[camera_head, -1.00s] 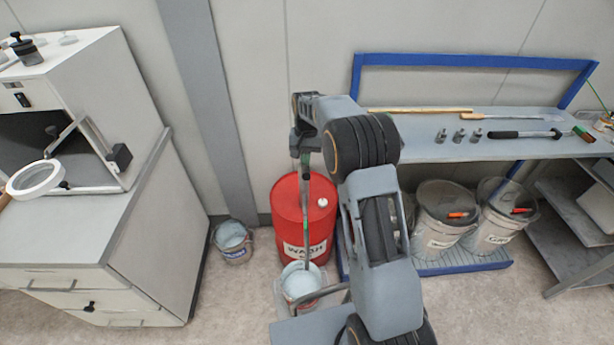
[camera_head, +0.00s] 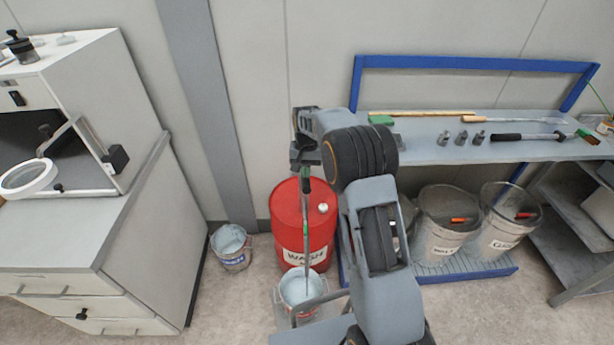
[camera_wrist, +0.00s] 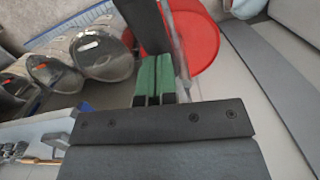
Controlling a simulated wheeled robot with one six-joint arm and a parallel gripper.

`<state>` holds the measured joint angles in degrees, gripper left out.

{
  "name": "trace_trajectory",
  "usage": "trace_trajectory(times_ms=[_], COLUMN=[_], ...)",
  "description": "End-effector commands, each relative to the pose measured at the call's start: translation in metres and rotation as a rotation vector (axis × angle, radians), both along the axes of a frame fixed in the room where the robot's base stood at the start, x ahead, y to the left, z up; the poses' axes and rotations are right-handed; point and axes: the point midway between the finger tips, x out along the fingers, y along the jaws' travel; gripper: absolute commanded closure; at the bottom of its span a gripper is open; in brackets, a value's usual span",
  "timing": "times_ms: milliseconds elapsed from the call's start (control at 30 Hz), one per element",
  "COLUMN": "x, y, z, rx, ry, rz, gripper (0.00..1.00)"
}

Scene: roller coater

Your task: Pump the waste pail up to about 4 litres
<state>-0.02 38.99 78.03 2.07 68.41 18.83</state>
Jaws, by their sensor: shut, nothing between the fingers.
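The red drum (camera_head: 288,213) labelled WASH stands on the floor at the middle of the head view, and its red top also shows in the wrist view (camera_wrist: 199,40). A pail (camera_head: 288,296) with pale contents stands in front of it; its level cannot be read. A thin upright rod (camera_head: 307,245) shows in front of the drum, reaching down to the pail. It also shows as a grey rod in the wrist view (camera_wrist: 173,32). My gripper (camera_head: 305,182) is above the drum's front; its green fingertips (camera_wrist: 154,78) are shut and empty, beside the rod.
Another pail (camera_head: 233,250) stands on the floor left of the drum. A white cabinet (camera_head: 100,235) is at the left. A bench (camera_head: 440,152) with tools stands at the right, with covered buckets (camera_head: 445,222) on a blue-edged rack beneath.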

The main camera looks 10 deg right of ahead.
Motion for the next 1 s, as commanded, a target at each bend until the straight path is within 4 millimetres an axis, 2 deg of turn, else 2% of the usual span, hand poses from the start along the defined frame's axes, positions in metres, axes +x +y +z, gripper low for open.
trace_trajectory(times_ms=[33, 200, 633, 800, 1000], x=[0.000, 0.000, 0.001, 0.016, 0.028], y=[0.000, 0.000, 0.000, -0.006, -0.010], z=[-0.010, -0.022, -0.021, -0.011, -0.010], rx=[0.000, -0.001, 0.000, 0.000, 0.000], ry=[0.001, 0.001, 0.001, 0.000, 0.000], rz=[0.000, 0.000, 0.000, -0.001, 0.000], gripper=[1.00, 1.00, 1.00, 1.00, 1.00])
